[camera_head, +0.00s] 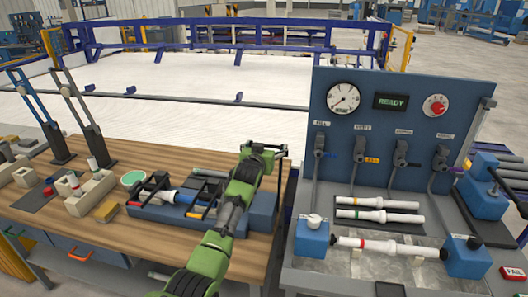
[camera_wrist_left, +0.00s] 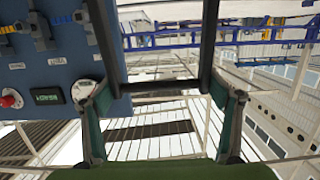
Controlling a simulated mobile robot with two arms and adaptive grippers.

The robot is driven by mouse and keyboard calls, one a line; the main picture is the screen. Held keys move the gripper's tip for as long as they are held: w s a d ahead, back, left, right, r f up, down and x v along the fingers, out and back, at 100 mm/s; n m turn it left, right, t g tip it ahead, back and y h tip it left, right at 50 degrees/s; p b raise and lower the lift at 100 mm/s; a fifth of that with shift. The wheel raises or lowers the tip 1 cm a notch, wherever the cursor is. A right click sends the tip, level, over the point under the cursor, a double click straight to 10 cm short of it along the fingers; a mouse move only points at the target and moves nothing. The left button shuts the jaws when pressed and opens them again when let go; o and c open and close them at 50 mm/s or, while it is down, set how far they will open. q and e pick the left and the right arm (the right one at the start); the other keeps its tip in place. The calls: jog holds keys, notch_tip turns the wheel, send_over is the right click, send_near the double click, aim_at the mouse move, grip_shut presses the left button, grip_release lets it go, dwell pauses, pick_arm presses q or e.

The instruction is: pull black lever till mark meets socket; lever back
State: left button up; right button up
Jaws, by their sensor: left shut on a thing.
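My left gripper (camera_head: 262,150), at the end of my green arm, is raised over the right end of the blue pipe jig (camera_head: 163,213) on the bench. Its fingers hold the two sides of the black lever (camera_head: 284,153), a U-shaped frame. In the left wrist view the lever's crossbar (camera_wrist_left: 160,87) spans between the fingers of my left gripper (camera_wrist_left: 164,98). A white pipe (camera_head: 158,194) with a blue part lies in the jig's clamps. My arm hides the jig's right part. I cannot make out the mark or the socket. My right gripper is not in view.
A blue panel (camera_head: 395,100) with a gauge, a display reading READY and several small levers stands at the right. White pipes (camera_head: 385,203) lie before it. The bench front is mostly clear.

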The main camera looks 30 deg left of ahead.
pick_arm(q)
jog(key=shift+w+a+r, duration=0.15)
jog(key=shift+w+r, duration=0.25)
jog(key=shift+r, duration=0.05)
jog(key=shift+w+r, duration=0.1)
jog(key=shift+r, duration=0.15)
jog(key=o, duration=1.4)
jog(key=shift+s+f+g, duration=0.3)
jog(key=shift+s+f, duration=0.1)
jog(key=shift+s, duration=0.15)
jog(key=v, duration=1)
jog(key=shift+r, duration=0.1)
